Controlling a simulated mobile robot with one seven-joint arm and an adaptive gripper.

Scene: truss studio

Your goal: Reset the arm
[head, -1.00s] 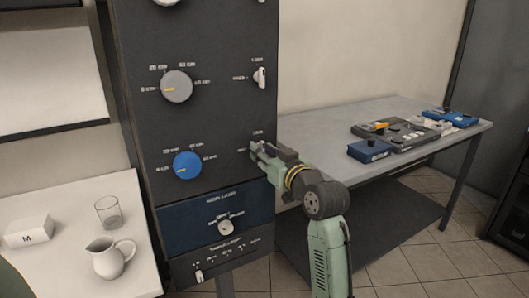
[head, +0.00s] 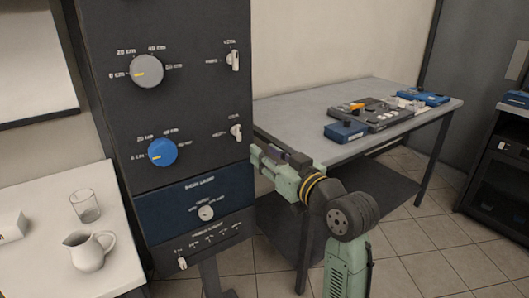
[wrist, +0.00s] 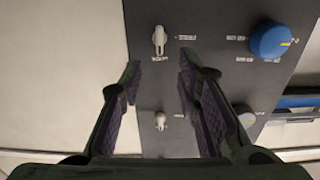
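My gripper (wrist: 160,90) is open and empty in the wrist view, its two fingers apart with purple pads facing each other. In the head view my gripper (head: 254,158) is beside the right edge of the dark control panel (head: 110,100), below the lower white toggle switch (head: 236,132). The panel holds a grey knob (head: 146,71), a blue knob (head: 162,152) and an upper white switch (head: 233,60). In the wrist view one white switch (wrist: 159,40) lies beyond the fingertips and another switch (wrist: 161,120) shows between the fingers.
A grey table (head: 290,118) with blue and dark boxes (head: 346,131) stands behind my arm at the right. A white table (head: 110,210) at the left holds a glass (head: 85,206) and a white pitcher (head: 88,251). Tiled floor (head: 440,245) is open at the right.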

